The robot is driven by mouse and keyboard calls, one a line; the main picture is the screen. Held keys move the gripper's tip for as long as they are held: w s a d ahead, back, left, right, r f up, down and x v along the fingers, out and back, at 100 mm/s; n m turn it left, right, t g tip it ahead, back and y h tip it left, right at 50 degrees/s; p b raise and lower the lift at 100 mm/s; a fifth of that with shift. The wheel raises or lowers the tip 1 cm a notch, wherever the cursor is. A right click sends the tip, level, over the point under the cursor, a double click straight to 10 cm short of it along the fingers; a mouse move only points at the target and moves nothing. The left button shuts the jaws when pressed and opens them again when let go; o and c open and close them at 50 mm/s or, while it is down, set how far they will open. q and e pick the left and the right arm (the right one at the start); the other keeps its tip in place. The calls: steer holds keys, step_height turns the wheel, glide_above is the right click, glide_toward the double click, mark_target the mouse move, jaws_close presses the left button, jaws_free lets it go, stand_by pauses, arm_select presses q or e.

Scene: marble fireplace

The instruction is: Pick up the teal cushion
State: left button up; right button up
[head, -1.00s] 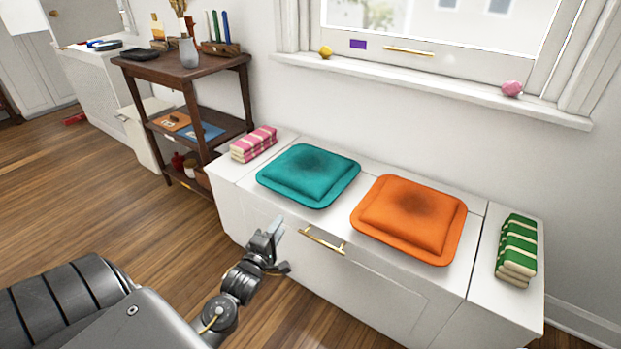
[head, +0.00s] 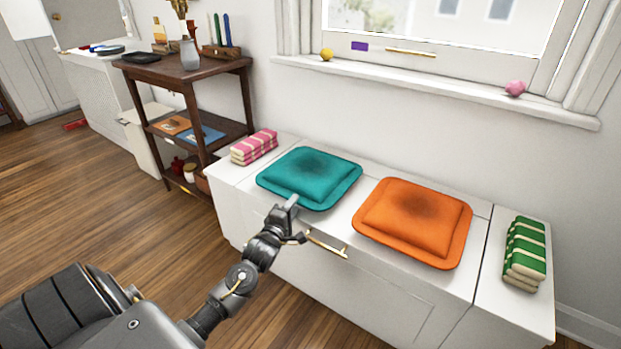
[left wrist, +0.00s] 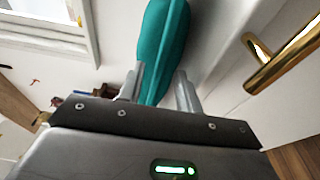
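The teal cushion (head: 308,172) lies flat on the white window bench, to the left of the orange cushion. In the left wrist view its edge (left wrist: 163,50) shows end-on, running down between my finger tips. My left gripper (head: 292,201) is at the cushion's near edge in the head view. Its two fingers (left wrist: 160,78) stand apart in the left wrist view, with a gap beside the cushion on the right; whether the left finger touches it I cannot tell. My right gripper is not in view.
The orange cushion (head: 413,222) lies to the right. Pink striped (head: 254,147) and green striped (head: 525,254) folded cloths lie at the bench ends. A brass handle (head: 326,243) sits on the bench front (head: 365,290), close to my gripper. A dark wooden shelf (head: 185,75) stands left.

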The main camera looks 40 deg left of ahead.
arm_select(q)
steer(key=shift+w+a, duration=0.1)
steer(key=shift+w, duration=0.1)
jaws_close()
steer(key=shift+r, duration=0.1)
steer(key=shift+r, duration=0.15)
